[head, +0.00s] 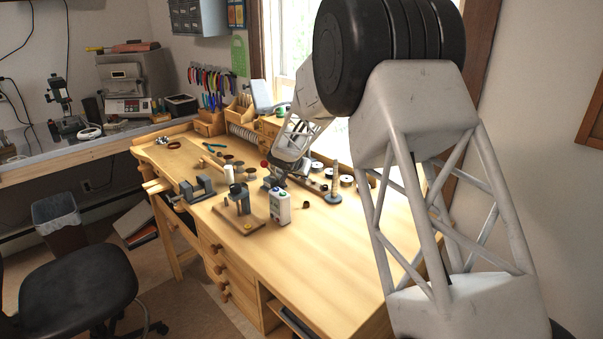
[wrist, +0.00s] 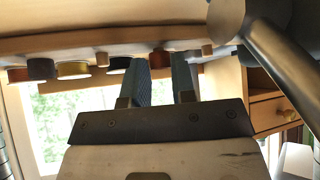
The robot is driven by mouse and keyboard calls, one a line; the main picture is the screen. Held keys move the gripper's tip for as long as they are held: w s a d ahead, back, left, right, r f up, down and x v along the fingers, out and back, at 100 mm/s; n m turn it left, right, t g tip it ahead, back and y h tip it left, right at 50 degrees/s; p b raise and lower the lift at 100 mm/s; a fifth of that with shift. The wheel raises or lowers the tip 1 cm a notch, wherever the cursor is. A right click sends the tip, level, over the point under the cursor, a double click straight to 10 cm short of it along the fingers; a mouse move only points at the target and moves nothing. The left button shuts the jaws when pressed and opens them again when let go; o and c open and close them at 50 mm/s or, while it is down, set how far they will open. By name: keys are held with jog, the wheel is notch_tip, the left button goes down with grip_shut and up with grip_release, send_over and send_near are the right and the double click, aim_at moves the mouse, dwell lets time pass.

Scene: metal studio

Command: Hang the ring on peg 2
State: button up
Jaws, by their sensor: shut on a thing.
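My gripper (head: 273,181) is far off over the middle of the bench in the head view, small and partly hidden by its own wrist. In the wrist view my gripper (wrist: 162,82) shows two dark blue-grey fingers with a narrow gap. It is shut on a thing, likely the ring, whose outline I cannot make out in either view. An upright post (head: 334,180) on a round blue base stands right of the gripper. No peg numbers are readable, so I cannot tell which is peg 2.
A white bottle (head: 281,206) and a grey device on a wooden board (head: 231,211) stand close in front of the gripper. A vise (head: 197,189), several round tins (head: 251,174) and spools (head: 348,181) are around. The bench's near right part (head: 330,260) is clear.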

jog(key=o, duration=0.9)
jog(key=shift+s+r, duration=0.1)
jog(key=v, duration=0.7)
jog(key=shift+s, duration=0.2)
jog(key=shift+a+r, duration=0.15)
dwell(1.0)
